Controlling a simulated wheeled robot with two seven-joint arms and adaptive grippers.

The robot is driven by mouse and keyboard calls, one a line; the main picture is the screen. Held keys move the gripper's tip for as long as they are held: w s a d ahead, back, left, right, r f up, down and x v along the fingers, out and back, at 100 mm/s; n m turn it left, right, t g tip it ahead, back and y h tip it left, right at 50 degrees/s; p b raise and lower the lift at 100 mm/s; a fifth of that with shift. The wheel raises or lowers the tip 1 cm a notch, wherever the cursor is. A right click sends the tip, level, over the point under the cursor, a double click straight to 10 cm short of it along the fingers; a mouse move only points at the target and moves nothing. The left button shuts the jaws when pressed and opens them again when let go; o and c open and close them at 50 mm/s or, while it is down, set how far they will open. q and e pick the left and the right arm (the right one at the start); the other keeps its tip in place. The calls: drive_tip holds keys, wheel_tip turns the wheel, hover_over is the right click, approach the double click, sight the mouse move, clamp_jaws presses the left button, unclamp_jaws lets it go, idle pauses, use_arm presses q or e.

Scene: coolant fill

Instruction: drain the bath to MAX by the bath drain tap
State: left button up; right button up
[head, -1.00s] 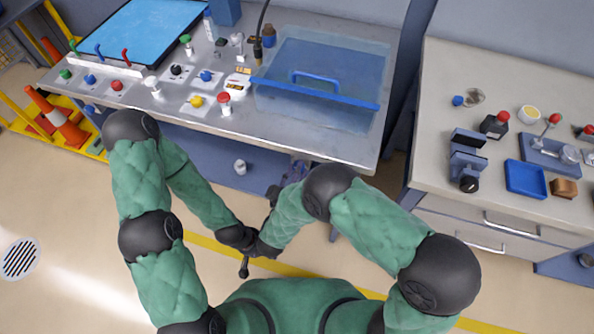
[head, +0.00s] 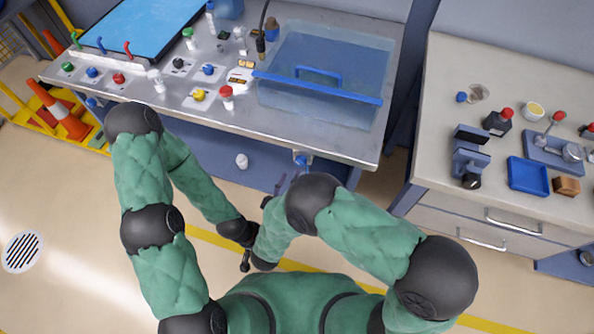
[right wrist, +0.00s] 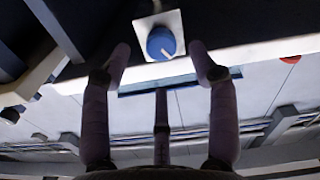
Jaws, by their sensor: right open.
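The bath (head: 340,112) is a clear blue-tinted tank on the steel bench, with a blue bar across its front. Its water level and any MAX mark cannot be made out. A blue knob (head: 302,158), which looks like the drain tap, is under the bench's front edge below the bath. In the right wrist view a blue knob (right wrist: 161,42) with a pale pointer line sits on a white square plate. My right gripper (right wrist: 162,62) is open, its fingertips either side of the knob's line and apart from it. In the head view the right gripper (head: 281,184) is partly hidden by my arm. My left gripper (head: 245,261) hangs low; its jaws are unclear.
Coloured knobs, including a yellow one (head: 199,95) and a red one (head: 226,91), stand on the bench (head: 270,135) left of the bath. A white knob (head: 242,160) is on the bench front. A second counter (head: 435,140) with small items stands at right.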

drive_tip(key=shift+v, duration=1.2)
drive_tip(key=shift+f, duration=0.1)
